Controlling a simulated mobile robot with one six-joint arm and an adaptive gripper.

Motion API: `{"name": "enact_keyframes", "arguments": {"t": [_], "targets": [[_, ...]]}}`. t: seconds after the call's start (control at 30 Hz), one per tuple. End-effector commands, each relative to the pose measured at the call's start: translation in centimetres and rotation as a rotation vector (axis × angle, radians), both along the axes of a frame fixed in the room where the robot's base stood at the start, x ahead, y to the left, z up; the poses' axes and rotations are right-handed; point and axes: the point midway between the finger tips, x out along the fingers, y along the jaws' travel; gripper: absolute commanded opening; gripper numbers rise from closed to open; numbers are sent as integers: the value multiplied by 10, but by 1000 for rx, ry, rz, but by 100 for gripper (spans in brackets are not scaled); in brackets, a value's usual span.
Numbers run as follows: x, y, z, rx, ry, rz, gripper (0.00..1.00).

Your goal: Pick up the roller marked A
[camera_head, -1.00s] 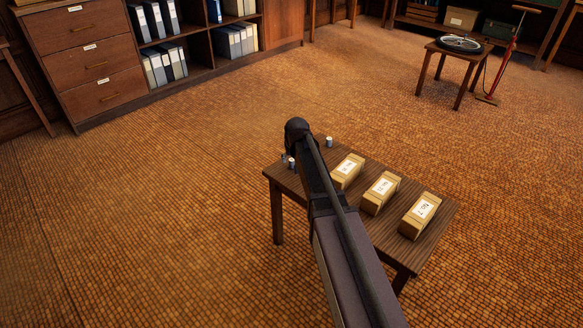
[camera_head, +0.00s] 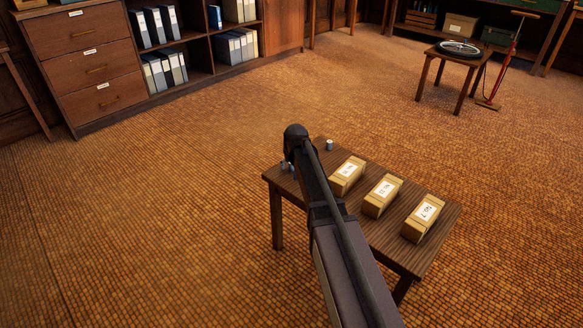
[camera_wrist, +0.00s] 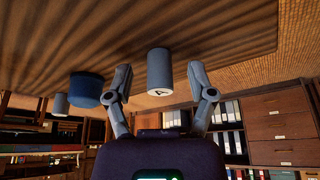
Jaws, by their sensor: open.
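The roller marked A (camera_wrist: 160,72) is a grey cylinder with a black letter on its pale end face. In the wrist view, which is upside down, it stands on the wooden table (camera_wrist: 215,30). My gripper (camera_wrist: 160,82) is open, with one finger on each side of the roller and a visible gap to each. A blue round object (camera_wrist: 86,90) and another grey roller (camera_wrist: 60,104) stand to the left in that view. In the head view, my arm reaches over the table and mostly hides the gripper; small grey shapes show by its end, too small to tell apart.
Three labelled yellow boxes (camera_head: 346,175) (camera_head: 382,196) (camera_head: 423,218) stand in a row on the table to the right of my arm. A small grey cylinder (camera_head: 329,145) stands near the table's far edge. Open floor surrounds the table; drawers (camera_head: 95,60) and shelves stand behind.

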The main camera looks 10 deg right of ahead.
Motion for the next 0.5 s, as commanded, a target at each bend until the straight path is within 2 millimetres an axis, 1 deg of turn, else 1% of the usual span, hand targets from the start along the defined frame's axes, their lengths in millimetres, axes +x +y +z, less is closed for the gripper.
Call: {"name": "enact_keyframes", "arguments": {"t": [0.03, 0.07, 0.1, 0.17, 0.2, 0.27, 0.3, 0.5], "targets": [[0, 0, 0, 0, 0, 0, 71], [0, 0, 0, 0, 0, 0, 62], [0, 0, 0, 0, 0, 0, 50], [0, 0, 0, 0, 0, 0, 32], [0, 0, 0, 0, 0, 0, 20], [0, 0, 0, 0, 0, 0, 2], [0, 0, 0, 0, 0, 0, 0], [0, 0, 0, 0, 0, 0, 0]]}}
